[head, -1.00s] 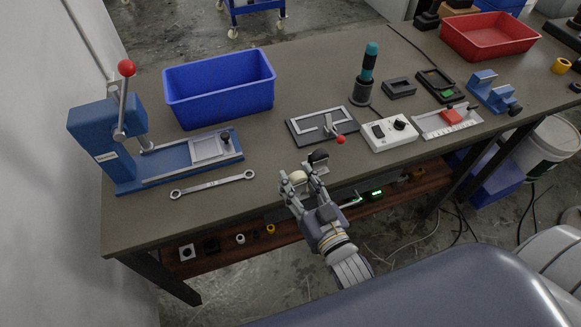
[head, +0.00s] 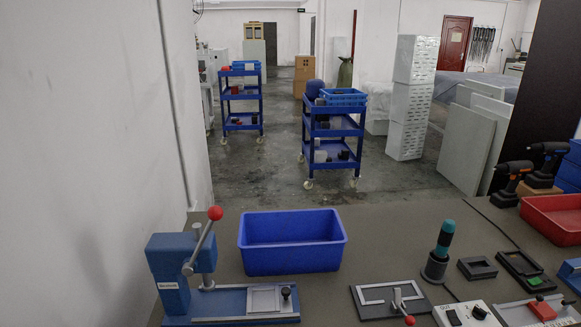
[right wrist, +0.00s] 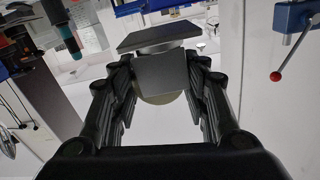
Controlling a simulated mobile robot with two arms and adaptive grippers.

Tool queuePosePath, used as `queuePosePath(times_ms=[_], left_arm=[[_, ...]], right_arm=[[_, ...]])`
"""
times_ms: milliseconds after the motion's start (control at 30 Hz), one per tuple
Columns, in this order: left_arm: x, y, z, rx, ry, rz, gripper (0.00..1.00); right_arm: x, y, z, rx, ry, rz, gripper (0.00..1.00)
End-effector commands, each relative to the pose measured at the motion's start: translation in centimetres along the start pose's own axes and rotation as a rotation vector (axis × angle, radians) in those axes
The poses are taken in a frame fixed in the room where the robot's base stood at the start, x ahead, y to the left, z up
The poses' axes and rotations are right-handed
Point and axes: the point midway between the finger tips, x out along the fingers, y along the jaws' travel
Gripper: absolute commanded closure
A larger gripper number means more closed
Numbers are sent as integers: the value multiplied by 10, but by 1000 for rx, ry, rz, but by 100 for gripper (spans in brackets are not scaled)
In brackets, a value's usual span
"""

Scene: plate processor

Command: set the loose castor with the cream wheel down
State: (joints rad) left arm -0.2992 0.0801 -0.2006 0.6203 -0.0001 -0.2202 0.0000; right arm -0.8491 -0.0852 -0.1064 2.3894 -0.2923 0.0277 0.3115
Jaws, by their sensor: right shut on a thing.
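In the right wrist view, the castor (right wrist: 160,72) sits between the fingers of my right gripper (right wrist: 161,64). The gripper is shut on it. The castor's flat dark mounting plate (right wrist: 158,37) faces the top of the picture. Part of its cream wheel (right wrist: 157,98) shows below the grey fork; the rest is hidden. Neither gripper shows in the head view, and my left gripper is in no current view.
The bench (head: 390,225) holds a blue press (head: 181,272) with a red-knobbed lever, a blue bin (head: 291,243), a dark fixture plate (head: 364,309), a teal-handled tool (head: 440,250) and a red tray (head: 558,213). Blue trolleys (head: 335,132) stand beyond. The bench's front edge is out of view.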

Motion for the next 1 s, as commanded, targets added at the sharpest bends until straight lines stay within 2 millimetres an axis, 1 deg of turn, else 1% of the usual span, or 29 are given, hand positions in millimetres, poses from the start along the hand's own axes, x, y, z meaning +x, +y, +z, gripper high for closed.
queuePosePath(times_ms=[33, 67, 133, 167, 300, 400, 500, 600, 867, 967, 1000], left_arm=[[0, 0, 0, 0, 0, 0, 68], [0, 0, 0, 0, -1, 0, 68], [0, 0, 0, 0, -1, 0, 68], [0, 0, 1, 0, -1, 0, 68], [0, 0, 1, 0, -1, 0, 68], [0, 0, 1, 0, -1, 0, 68], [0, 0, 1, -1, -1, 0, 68], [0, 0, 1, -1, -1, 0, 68], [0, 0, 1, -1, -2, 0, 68], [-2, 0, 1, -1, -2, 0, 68], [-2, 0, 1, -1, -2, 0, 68]], right_arm=[[1, 1, -4, 0, 2, 5, 88], [0, 1, -4, 0, 1, 5, 88], [0, -1, 6, -1, -5, -5, 88], [-1, -3, 11, -1, -6, -13, 88], [-9, -12, 45, -2, -16, -60, 88], [-15, -16, 64, 0, -18, -88, 88], [-20, -20, 75, 1, -18, -105, 88], [-21, -21, 80, 2, -18, -112, 88], [-21, -21, 79, 2, -17, -112, 88], [-13, -21, 79, 1, -14, -113, 88], [-8, -21, 79, 1, -12, -113, 88]])
